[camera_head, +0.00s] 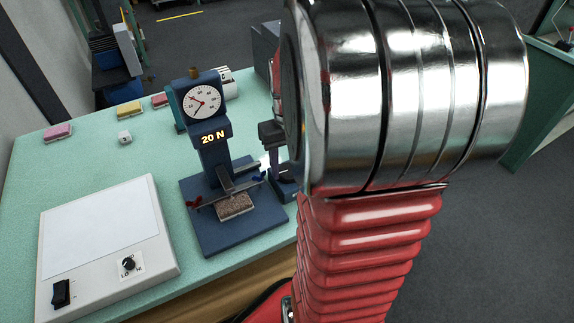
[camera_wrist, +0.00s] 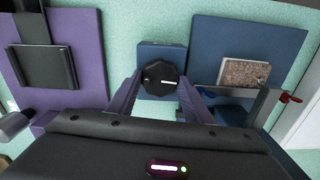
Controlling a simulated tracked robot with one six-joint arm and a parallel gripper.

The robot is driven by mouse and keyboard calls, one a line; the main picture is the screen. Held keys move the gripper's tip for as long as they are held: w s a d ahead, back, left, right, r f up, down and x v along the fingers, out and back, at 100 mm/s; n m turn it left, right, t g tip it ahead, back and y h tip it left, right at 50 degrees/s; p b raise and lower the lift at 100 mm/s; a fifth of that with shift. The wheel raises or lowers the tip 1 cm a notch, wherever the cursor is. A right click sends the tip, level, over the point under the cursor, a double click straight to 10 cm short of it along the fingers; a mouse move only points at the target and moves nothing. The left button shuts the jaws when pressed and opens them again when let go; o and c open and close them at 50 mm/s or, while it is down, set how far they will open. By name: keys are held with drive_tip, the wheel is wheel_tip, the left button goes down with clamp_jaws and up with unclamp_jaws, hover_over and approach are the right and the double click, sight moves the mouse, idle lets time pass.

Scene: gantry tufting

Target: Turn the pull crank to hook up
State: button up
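In the wrist view a dark, faceted knob with a white line (camera_wrist: 161,78), which looks like the pull crank, sits on a small blue block (camera_wrist: 160,52). The white line points to the right. My gripper (camera_wrist: 160,84) has its two purple-grey fingers apart, one on each side of the knob. The right fingertip is close to the knob's edge; I cannot tell whether it touches. In the head view the blue tester (camera_head: 213,150) shows a round dial and "20 N". A brown tuft sample (camera_head: 235,206) lies on its base. My arm hides much of the area right of it.
A white light box (camera_head: 100,235) with a knob and switch lies at the left of the green table. Pink (camera_head: 58,132) and yellow (camera_head: 129,109) blocks lie at the back. In the wrist view a purple plate device (camera_wrist: 85,60) is to the left; red and blue levers (camera_wrist: 290,98) are to the right.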

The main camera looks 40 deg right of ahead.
drive_tip(key=c, duration=0.5)
drive_tip(key=shift+m, duration=2.6)
drive_tip(key=o, duration=1)
drive_tip(key=shift+o, duration=0.2)
drive_tip(key=shift+r, duration=0.1)
